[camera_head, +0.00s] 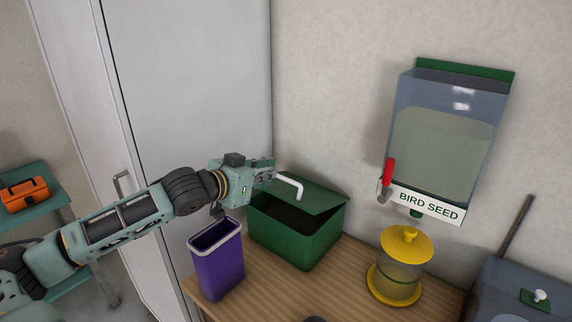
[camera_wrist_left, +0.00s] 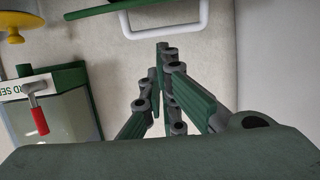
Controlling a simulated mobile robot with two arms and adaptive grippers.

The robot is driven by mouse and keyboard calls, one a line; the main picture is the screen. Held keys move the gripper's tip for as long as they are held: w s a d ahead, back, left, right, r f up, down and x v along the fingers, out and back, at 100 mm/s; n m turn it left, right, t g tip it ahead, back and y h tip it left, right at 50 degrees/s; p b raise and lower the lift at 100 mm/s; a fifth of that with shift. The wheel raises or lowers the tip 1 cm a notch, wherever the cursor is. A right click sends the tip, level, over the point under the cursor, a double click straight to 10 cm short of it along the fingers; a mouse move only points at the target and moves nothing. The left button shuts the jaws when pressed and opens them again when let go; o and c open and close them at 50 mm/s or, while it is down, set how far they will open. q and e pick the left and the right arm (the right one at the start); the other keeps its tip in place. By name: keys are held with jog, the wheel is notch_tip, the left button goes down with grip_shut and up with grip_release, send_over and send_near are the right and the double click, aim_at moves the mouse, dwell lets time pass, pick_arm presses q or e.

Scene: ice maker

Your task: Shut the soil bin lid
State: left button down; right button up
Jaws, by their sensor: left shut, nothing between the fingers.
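The green soil bin (camera_head: 300,237) stands on the wooden table against the wall. Its green lid (camera_head: 318,198) sits tilted, partly open, with a dark gap along the near side. A white handle (camera_head: 290,185) stands up from the lid. My left gripper (camera_head: 270,174) is shut and empty just left of the handle, above the bin's back left. In the left wrist view, my left gripper's fingers (camera_wrist_left: 163,50) point toward the white handle (camera_wrist_left: 165,37), and part of the green lid (camera_wrist_left: 95,9) shows at the top. I cannot tell whether the fingertips touch the handle. My right gripper is not in view.
A purple bin (camera_head: 218,265) stands in front of the soil bin, under my left wrist. A yellow-lidded jar (camera_head: 405,250) stands to the right. A bird seed dispenser (camera_head: 445,135) with a red lever (camera_head: 387,172) hangs on the wall. A tall pale cabinet (camera_head: 190,90) stands behind.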

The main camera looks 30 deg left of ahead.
pick_arm(q)
notch_tip(320, 180, up, 5)
jog(key=w+t, duration=0.1)
jog(key=p, duration=0.6)
send_over(286, 179)
notch_tip(286, 179, down, 6)
jog(key=shift+w+r, duration=0.15)
jog(key=shift+f, duration=0.3)
